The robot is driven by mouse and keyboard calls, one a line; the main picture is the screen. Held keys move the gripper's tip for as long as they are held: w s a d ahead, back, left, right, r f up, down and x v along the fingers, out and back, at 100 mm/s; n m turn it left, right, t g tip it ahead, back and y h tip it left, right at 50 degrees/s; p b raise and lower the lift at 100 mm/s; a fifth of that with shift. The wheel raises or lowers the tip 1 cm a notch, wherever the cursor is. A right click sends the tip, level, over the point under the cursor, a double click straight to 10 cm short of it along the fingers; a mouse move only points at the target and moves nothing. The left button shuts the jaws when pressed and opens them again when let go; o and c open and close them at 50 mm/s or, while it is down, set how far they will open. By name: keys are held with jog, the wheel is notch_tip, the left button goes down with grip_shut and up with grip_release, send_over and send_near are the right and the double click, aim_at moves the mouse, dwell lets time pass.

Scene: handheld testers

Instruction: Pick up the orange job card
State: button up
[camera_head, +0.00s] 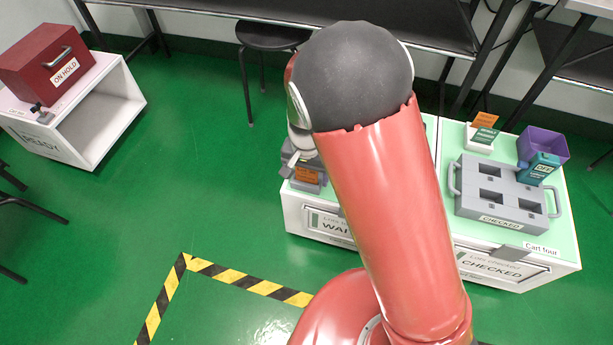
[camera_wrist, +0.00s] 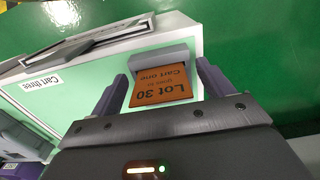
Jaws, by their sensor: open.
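The orange job card (camera_wrist: 160,90) lies in a grey holder (camera_wrist: 162,60) at the edge of a light green cart top. Its print reads upside down as "Lot 30" and "Cart one". In the wrist view my gripper (camera_wrist: 162,72) is open and empty, with one finger on each side of the card. I cannot tell whether the fingers touch it. In the head view an orange card (camera_head: 307,175) shows on the left cart, just left of my arm, which hides most of that cart and my gripper's fingers.
The wrist view shows a "Cart three" label (camera_wrist: 57,80). In the head view, the right cart holds a grey "CHECKED" case (camera_head: 478,203), a purple bin (camera_head: 545,144) and another orange card (camera_head: 487,119). A red "ON HOLD" box (camera_head: 45,60) stands far left. Green floor between is clear.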

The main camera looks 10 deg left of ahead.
jog(key=c, duration=1)
jog(key=shift+c, duration=0.2)
jog(key=shift+r, duration=0.1)
